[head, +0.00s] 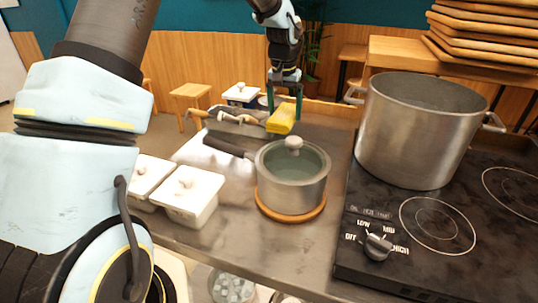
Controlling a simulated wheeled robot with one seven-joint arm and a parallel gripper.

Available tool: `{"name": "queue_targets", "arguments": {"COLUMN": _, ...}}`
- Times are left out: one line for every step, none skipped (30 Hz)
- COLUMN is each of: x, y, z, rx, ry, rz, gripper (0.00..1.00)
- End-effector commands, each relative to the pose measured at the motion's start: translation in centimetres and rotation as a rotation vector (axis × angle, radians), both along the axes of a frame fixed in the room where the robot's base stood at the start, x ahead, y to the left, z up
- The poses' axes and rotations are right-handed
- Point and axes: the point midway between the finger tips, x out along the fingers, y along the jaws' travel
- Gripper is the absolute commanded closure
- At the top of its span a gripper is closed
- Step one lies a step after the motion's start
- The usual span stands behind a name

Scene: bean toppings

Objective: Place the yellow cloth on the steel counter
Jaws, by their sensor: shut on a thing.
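My gripper (285,97) points down behind the lidded saucepan and is shut on the yellow cloth (281,121). The cloth hangs from the fingers as a small folded block. It appears to be above or close to the steel counter (237,232); I cannot tell whether it touches the surface. The counter is grey and stretches from the white containers at the left to the black cooktop at the right. The saucepan hides part of the counter just in front of the cloth.
The saucepan (292,182) with a glass lid sits on a round wooden trivet (289,214). White lidded containers (190,195) stand at the left. A large steel pot (413,137) stands on the black cooktop (377,214). Wooden trays (480,52) are stacked at the back right.

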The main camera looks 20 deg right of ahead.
Motion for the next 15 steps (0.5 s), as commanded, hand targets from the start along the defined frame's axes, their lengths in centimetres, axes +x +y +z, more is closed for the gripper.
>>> {"name": "queue_targets", "arguments": {"x": 0.0, "y": 0.1, "z": -0.8, "rx": 0.003, "ry": 0.003, "rz": -0.001, "gripper": 0.8}}
{"name": "queue_targets", "arguments": {"x": -0.1, "y": 0.1, "z": -1.3, "rx": 0.003, "ry": 0.004, "rz": -0.001, "gripper": 0.8}}
{"name": "queue_targets", "arguments": {"x": -0.1, "y": 0.1, "z": -2.1, "rx": 0.003, "ry": 0.005, "rz": 0.0, "gripper": 0.8}}
{"name": "queue_targets", "arguments": {"x": -0.1, "y": 0.1, "z": -2.6, "rx": 0.003, "ry": 0.005, "rz": 0.0, "gripper": 0.8}}
{"name": "queue_targets", "arguments": {"x": -0.1, "y": 0.1, "z": -3.2, "rx": 0.003, "ry": 0.004, "rz": 0.0, "gripper": 0.8}}
{"name": "queue_targets", "arguments": {"x": -0.1, "y": 0.1, "z": -3.8, "rx": 0.004, "ry": 0.004, "rz": -0.001, "gripper": 0.8}}
{"name": "queue_targets", "arguments": {"x": -0.1, "y": 0.1, "z": -4.3, "rx": 0.002, "ry": 0.004, "rz": -0.001, "gripper": 0.8}}
{"name": "queue_targets", "arguments": {"x": -0.1, "y": 0.1, "z": -4.7, "rx": 0.001, "ry": 0.003, "rz": -0.001, "gripper": 0.8}}
{"name": "queue_targets", "arguments": {"x": -0.1, "y": 0.0, "z": -5.1, "rx": 0.001, "ry": 0.003, "rz": 0.0, "gripper": 0.8}}
{"name": "queue_targets", "arguments": {"x": 0.0, "y": 0.0, "z": -5.3, "rx": 0.001, "ry": 0.002, "rz": 0.0, "gripper": 0.8}}
{"name": "queue_targets", "arguments": {"x": 0.0, "y": 0.0, "z": -5.5, "rx": 0.0, "ry": 0.001, "rz": 0.0, "gripper": 0.8}}
{"name": "queue_targets", "arguments": {"x": 0.0, "y": 0.0, "z": -5.8, "rx": 0.001, "ry": 0.001, "rz": 0.0, "gripper": 0.8}}
{"name": "queue_targets", "arguments": {"x": 0.0, "y": 0.0, "z": -6.0, "rx": 0.001, "ry": 0.001, "rz": 0.0, "gripper": 0.8}}
{"name": "queue_targets", "arguments": {"x": -0.1, "y": 0.0, "z": -6.3, "rx": 0.001, "ry": 0.001, "rz": -0.001, "gripper": 0.8}}
{"name": "queue_targets", "arguments": {"x": -0.1, "y": 0.0, "z": -6.7, "rx": 0.002, "ry": 0.002, "rz": -0.001, "gripper": 0.8}}
